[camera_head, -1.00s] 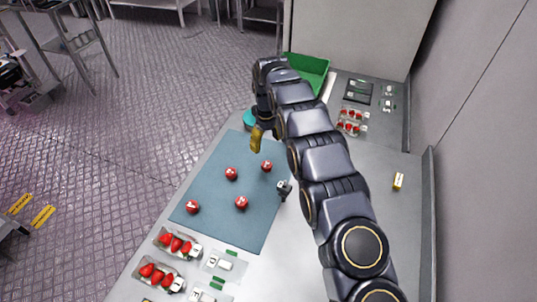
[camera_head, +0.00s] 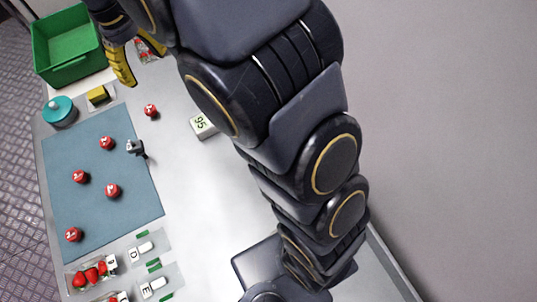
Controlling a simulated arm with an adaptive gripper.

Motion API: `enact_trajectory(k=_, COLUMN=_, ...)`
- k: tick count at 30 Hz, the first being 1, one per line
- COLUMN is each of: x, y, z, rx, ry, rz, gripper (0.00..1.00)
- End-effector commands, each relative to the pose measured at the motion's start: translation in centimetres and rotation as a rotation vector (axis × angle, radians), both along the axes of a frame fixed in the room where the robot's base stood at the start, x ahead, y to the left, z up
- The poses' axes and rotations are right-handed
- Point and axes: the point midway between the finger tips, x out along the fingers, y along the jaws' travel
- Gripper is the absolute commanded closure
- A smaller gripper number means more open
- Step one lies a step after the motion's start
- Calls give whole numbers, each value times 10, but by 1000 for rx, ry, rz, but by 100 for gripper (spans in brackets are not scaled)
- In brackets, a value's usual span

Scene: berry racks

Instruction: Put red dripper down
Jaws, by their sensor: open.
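Several round red pieces with pale marks, matching the red dripper by colour, are in view. One red piece (camera_head: 151,110) rests on the bare grey table, just off the mat's upper right corner. Others lie on the blue-grey mat (camera_head: 75,150): an upper one (camera_head: 107,142), a left one (camera_head: 79,176), a middle one (camera_head: 112,191) and a lower left one (camera_head: 73,234). My gripper (camera_head: 146,68), with yellow fingers, is open at the upper left, apart from the red piece below it in the picture. No held object can be made out between its fingers.
A green bin (camera_head: 65,50) stands at the upper left, with a teal round container (camera_head: 60,111) and a yellow block (camera_head: 98,95) below it. A small black-and-white object (camera_head: 135,147) sits at the mat's right edge. A white box (camera_head: 203,126) marked 95 stands right.

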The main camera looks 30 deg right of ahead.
Motion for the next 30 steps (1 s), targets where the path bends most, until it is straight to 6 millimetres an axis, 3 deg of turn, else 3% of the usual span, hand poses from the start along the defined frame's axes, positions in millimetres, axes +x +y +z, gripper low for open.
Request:
enact_trajectory(k=1, x=-21, y=-18, z=12, rx=0, ry=2, rz=-51, gripper=44)
enact_trajectory(k=6, x=-93, y=-60, z=31, rx=-1, ry=22, rz=-208, gripper=44)
enact_trajectory(k=12, x=-184, y=-92, z=34, rx=5, ry=48, rz=-378, gripper=44)
enact_trajectory(k=16, x=-231, y=-103, z=28, rx=0, ry=52, rz=-460, gripper=44)
enact_trajectory(k=21, x=-265, y=-107, z=19, rx=-2, ry=62, rz=-522, gripper=44)
enact_trajectory(k=30, x=-271, y=-107, z=18, rx=1, ry=63, rz=-534, gripper=44)
